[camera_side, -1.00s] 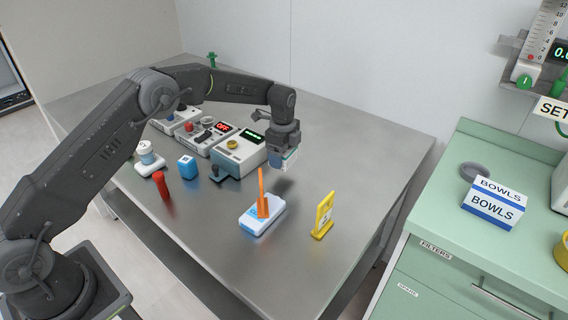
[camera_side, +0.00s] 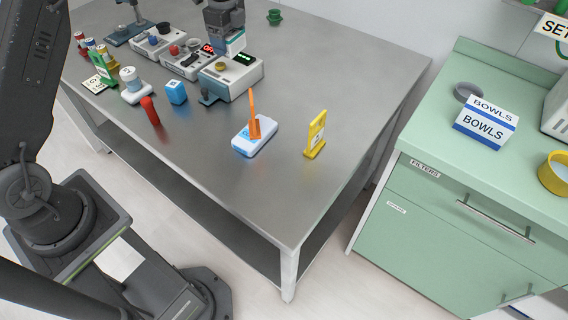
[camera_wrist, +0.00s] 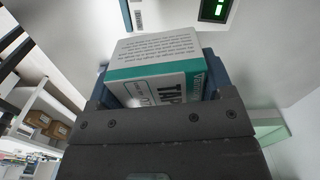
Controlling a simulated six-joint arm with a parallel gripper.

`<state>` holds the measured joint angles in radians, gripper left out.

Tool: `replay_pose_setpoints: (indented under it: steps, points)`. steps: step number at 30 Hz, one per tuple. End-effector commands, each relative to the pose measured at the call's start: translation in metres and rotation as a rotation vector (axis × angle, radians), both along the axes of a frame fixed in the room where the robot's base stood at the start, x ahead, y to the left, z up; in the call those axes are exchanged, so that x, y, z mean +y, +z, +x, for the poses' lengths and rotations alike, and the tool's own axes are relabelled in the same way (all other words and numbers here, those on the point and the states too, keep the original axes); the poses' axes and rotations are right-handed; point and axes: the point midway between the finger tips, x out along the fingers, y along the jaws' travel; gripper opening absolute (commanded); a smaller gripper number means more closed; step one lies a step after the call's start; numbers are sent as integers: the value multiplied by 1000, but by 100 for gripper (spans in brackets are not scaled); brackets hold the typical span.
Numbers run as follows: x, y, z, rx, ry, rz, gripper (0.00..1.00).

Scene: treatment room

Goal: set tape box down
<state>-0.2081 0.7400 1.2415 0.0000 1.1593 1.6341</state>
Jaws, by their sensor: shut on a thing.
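The tape box (camera_wrist: 155,60), white with a teal band and lettering, fills the middle of the wrist view between the jaws. My gripper (camera_wrist: 160,85) is shut on it. In the side view my gripper (camera_side: 222,36) is at the top, with the tape box (camera_side: 236,44) under it. It appears just above or behind the right-hand device with a green display (camera_side: 230,76). The side view does not show clearly whether the box touches anything. The box's lower part is hidden by the jaws in the wrist view.
An orange stick stands on a white-blue pad (camera_side: 242,145), with a yellow sign (camera_side: 316,134) to its right. A blue box (camera_side: 176,93) and a red bottle (camera_side: 150,111) stand front left. More devices (camera_side: 184,60) line the back. The steel table (camera_side: 290,190) is bare in front.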

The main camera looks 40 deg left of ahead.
Motion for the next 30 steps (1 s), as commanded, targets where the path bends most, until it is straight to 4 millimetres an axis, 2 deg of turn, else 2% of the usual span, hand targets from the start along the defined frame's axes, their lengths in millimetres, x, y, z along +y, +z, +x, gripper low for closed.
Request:
replay_pose_setpoints:
  steps: [3,8,14,17,20,24,27,30]
  points:
    - [0,23,0,-4,0,1,48]
    - [-33,21,-4,1,-44,0,48]
    - [-87,22,-17,1,-117,0,48]
    - [-126,23,-30,1,-175,0,48]
    - [-171,23,-50,0,-242,-1,48]
    - [-233,23,-89,1,-344,0,48]
    - [-266,22,-118,0,-407,0,48]
    - [-290,22,-142,0,-455,-1,48]
